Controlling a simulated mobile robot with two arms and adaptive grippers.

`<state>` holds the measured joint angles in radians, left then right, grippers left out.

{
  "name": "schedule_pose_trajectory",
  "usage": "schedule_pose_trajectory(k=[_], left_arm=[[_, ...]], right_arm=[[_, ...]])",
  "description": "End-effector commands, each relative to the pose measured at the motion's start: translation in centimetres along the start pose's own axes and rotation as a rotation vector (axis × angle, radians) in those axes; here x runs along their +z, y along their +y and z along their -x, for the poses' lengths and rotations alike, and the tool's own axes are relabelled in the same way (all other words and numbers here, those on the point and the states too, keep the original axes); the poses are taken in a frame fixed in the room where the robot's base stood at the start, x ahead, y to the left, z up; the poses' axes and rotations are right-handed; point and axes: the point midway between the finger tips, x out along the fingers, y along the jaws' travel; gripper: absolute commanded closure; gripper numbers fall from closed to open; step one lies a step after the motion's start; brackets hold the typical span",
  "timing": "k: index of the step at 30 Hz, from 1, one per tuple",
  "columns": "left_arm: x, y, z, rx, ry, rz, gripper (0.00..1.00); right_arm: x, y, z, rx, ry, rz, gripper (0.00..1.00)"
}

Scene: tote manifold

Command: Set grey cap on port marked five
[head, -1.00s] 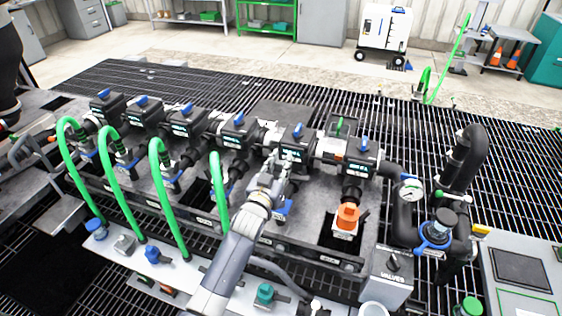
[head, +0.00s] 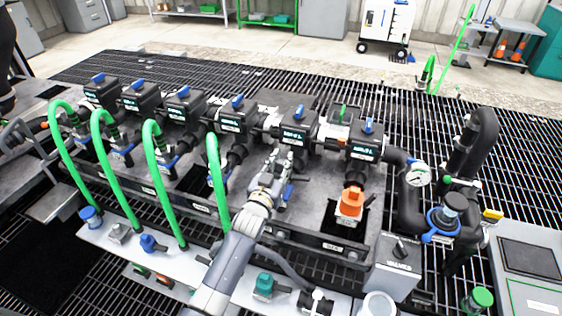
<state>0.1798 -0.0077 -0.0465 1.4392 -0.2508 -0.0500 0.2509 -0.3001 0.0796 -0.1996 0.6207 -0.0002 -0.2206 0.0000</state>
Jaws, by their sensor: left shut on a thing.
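My left gripper (head: 279,163) reaches up from the bottom middle to just below the fifth valve (head: 294,137) from the left. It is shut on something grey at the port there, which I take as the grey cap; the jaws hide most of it. I cannot tell whether the cap is seated or only held against the port. Blue levers (head: 287,192) show beside the jaws. The port's number cannot be read. My right gripper is not in view.
Green hoses (head: 155,165) arch from the left four ports. An orange cap (head: 349,206) is on the rightmost port. A front shelf (head: 185,262) bears blue, grey and teal fittings. A valve box (head: 393,265), gauge (head: 418,175) and thick black pipe (head: 485,140) stand right.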

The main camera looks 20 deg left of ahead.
Motion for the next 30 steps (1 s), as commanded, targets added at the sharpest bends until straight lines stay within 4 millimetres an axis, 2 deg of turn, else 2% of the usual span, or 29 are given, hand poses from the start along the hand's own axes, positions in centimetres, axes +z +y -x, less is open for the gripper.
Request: schedule_pose_trajectory(k=[15, 28, 29, 30], left_arm=[[3.6, 0.0, 0.0, 0.000, 0.002, 0.002, 1.00], [4.0, 0.0, 0.0, 0.000, 0.002, 0.001, 1.00], [4.0, 0.0, 0.0, 0.000, 0.001, 0.001, 0.70], [4.0, 0.0, 0.0, 0.000, 0.001, 0.001, 0.61]], right_arm=[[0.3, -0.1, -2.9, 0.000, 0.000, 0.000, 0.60], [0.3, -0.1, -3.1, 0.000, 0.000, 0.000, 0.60], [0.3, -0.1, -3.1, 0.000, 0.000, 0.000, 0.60], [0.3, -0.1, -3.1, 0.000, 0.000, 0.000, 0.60]])
